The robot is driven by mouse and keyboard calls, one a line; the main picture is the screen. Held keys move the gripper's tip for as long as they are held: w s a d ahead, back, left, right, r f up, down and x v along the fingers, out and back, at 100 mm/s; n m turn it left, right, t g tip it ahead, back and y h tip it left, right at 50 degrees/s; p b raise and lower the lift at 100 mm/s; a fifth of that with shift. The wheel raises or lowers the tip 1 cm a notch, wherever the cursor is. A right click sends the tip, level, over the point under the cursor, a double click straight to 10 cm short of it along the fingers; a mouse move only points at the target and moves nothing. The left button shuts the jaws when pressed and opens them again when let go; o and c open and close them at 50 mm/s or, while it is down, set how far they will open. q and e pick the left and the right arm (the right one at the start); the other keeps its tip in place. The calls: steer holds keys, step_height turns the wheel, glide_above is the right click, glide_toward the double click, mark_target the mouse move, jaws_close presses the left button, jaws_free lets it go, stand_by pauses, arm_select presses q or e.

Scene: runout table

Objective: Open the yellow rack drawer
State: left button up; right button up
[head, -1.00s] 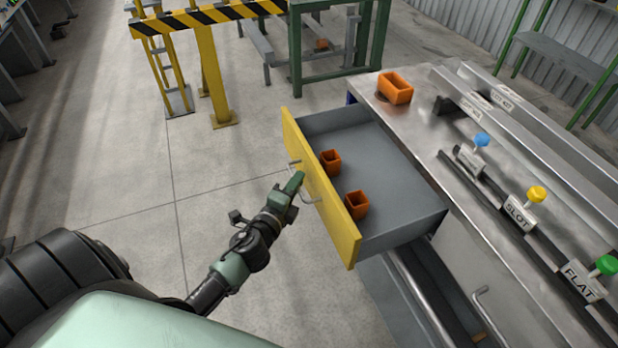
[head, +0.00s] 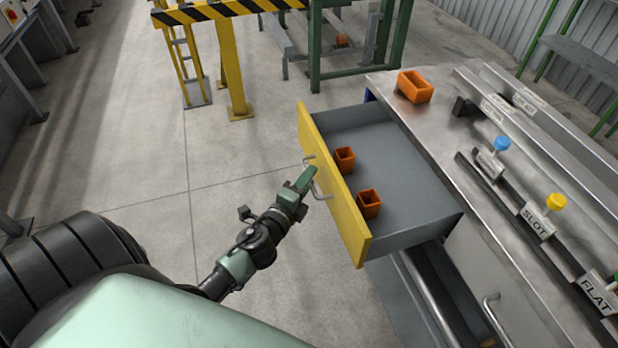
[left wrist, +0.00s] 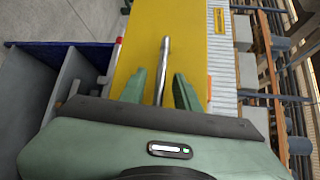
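The yellow-fronted drawer (head: 335,185) stands well out from the steel bench, its grey inside showing. Its bar handle (head: 322,193) is on the yellow front; in the left wrist view the handle (left wrist: 164,58) runs between my fingers. My left gripper (head: 309,178) is at the handle. In the left wrist view the fingers of the left gripper (left wrist: 160,88) are apart, with visible gaps on both sides of the bar. Two small orange bins, one farther (head: 344,159) and one nearer (head: 369,203), sit in the drawer by its front. My right gripper is out of view.
An orange bin (head: 415,87) stands on the bench top (head: 440,125), with blue (head: 502,144) and yellow (head: 555,202) knobs beyond. Another handle (head: 494,318) is below. A striped yellow barrier (head: 225,10) stands behind. The floor left of the drawer is clear.

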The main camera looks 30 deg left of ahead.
arm_select(q)
steer(key=s+b, duration=0.1)
steer(key=s, duration=0.5)
steer(key=shift+s+d+r, duration=0.4)
steer(key=shift+d+r, duration=0.05)
steer(key=s+d+f+n+g, duration=0.1)
steer(key=s+f+n+g, duration=0.15)
steer(key=f, duration=0.75)
steer(key=s+d+f+n+g+h, duration=0.15)
steer(key=s+f, duration=0.25)
steer(key=f, duration=0.5)
steer(key=s+f+n+g+y, duration=0.1)
steer(key=s+f+n+g, duration=0.2)
steer(key=f, duration=0.7)
steer(key=s+d+f+n+g, duration=0.1)
steer(key=s+f+n+g, duration=0.1)
steer(key=s+f, duration=0.4)
steer(key=s+d+f+n+g+h, duration=0.1)
steer(key=s+f, duration=0.5)
steer(key=s, duration=0.6)
steer(key=s+d+f+n+g, duration=0.3)
steer(key=s+f+n+g, duration=0.2)
steer(key=s+f, duration=0.2)
steer(key=shift+s+d+n+h+p, duration=0.3)
steer(key=shift+s+h+p, duration=0.1)
steer(key=shift+s, duration=0.65)
